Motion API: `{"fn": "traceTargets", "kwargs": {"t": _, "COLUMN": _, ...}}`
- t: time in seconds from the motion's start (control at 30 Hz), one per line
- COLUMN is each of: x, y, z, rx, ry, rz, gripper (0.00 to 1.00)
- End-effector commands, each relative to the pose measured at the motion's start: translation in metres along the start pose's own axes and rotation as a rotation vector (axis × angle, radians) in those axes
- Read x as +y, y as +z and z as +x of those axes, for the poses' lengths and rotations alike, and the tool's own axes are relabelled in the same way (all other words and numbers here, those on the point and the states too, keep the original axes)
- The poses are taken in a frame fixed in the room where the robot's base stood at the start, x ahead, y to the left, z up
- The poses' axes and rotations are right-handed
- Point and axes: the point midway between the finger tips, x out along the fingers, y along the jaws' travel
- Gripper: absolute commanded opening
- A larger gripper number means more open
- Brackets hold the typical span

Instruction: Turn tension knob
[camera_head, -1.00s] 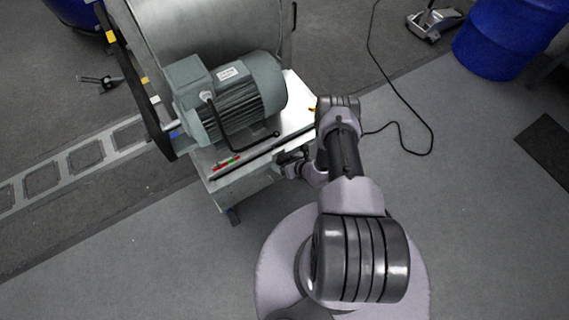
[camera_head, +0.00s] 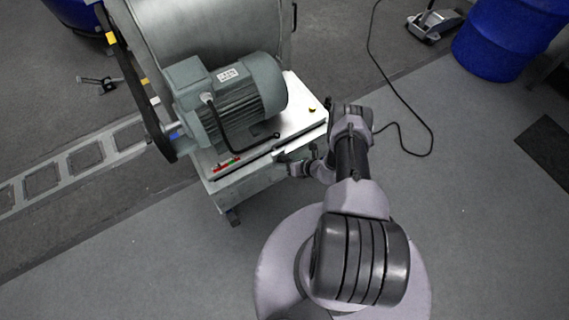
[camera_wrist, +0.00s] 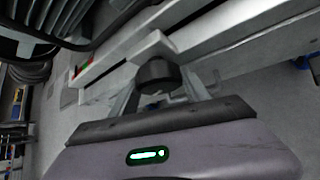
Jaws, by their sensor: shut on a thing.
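The tension knob is a dark round knob (camera_wrist: 158,74) on the front edge of the machine's pale base, in the middle of the wrist view. My gripper (camera_wrist: 160,88) has one finger on each side of it and is shut on it. In the head view my gripper (camera_head: 284,158) is at the front side of the base, below the grey motor (camera_head: 235,98). The knob is too small and covered to make out clearly there.
A black cable (camera_head: 405,150) lies on the floor; the floor at lower left is clear.

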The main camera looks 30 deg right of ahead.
Motion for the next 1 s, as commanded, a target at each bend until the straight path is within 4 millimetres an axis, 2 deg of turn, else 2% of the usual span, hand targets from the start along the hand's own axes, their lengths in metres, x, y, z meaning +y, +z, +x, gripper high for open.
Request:
{"fn": "traceTargets", "kwargs": {"t": 0.5, "x": -0.0006, "y": -0.0009, "z": 0.0, "rx": 0.0, "ry": 0.24, "rz": 0.24, "gripper": 0.15}}
{"fn": "traceTargets", "kwargs": {"t": 1.0, "x": 0.0, "y": 0.0003, "z": -0.0004, "rx": -0.001, "ry": 0.3, "rz": 0.302, "gripper": 0.15}}
